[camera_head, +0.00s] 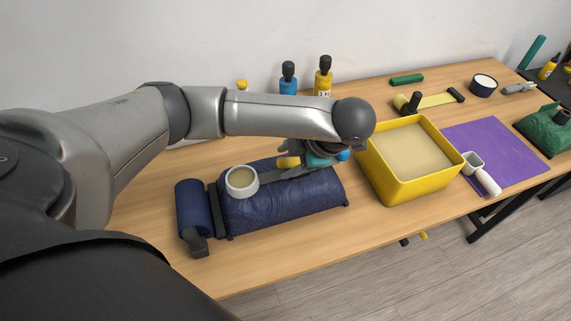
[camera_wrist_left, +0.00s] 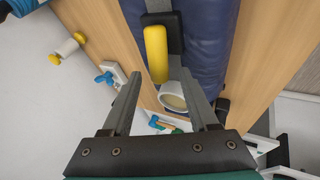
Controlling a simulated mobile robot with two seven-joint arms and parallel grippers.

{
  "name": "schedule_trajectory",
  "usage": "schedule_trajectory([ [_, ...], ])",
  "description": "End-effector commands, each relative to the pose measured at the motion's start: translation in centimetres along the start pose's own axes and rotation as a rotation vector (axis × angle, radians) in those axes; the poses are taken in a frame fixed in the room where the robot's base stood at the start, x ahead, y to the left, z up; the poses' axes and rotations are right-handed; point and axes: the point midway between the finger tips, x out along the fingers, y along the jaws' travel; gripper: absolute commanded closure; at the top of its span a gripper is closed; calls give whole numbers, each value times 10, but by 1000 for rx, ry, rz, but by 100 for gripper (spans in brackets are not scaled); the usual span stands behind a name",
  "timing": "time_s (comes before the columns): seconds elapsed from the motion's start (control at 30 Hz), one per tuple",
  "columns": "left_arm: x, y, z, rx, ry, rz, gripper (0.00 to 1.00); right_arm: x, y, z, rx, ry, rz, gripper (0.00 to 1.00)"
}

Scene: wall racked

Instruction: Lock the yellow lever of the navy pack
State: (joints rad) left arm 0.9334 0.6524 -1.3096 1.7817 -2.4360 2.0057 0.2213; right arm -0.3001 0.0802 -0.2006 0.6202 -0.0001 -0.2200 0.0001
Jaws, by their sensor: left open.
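The navy pack (camera_head: 285,200) lies on the wooden table below my left arm, and it also fills the upper middle of the left wrist view (camera_wrist_left: 205,50). In the head view the lever (camera_head: 288,162) shows beside my left gripper, which partly covers that area. My left gripper (camera_wrist_left: 162,82) is open and empty, with the lever just beyond the gap between its fingers. Whether a finger touches the lever I cannot tell. My right gripper is not in view.
A white cup (camera_head: 242,182) sits on or at the pack. A yellow bin (camera_head: 392,185) stands close on the right. Blue (camera_head: 288,80) and yellow (camera_head: 323,77) bottles stand behind. A purple mat (camera_head: 505,150) holds a white scoop (camera_head: 487,180).

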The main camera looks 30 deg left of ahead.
Motion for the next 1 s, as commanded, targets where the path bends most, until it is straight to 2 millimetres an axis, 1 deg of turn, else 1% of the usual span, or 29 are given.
schedule_trajectory([
  [0.03, 6, -1, 0, 0, 2, 0, 40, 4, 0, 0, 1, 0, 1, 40],
  [0.13, 10, 0, 0, -1, 1, 0, 40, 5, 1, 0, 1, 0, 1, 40],
  [0.43, 10, 1, -1, 0, 1, 1, 40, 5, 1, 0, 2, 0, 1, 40],
  [0.47, 10, 1, 0, -1, 1, 1, 42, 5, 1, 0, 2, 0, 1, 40],
  [0.9, 10, 0, 0, 0, 0, 1, 92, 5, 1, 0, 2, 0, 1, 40],
  [0.97, 10, 0, 0, 0, 0, 1, 99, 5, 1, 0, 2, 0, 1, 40],
  [1.0, 10, 0, 0, 0, 0, 1, 100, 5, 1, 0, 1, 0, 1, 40],
])
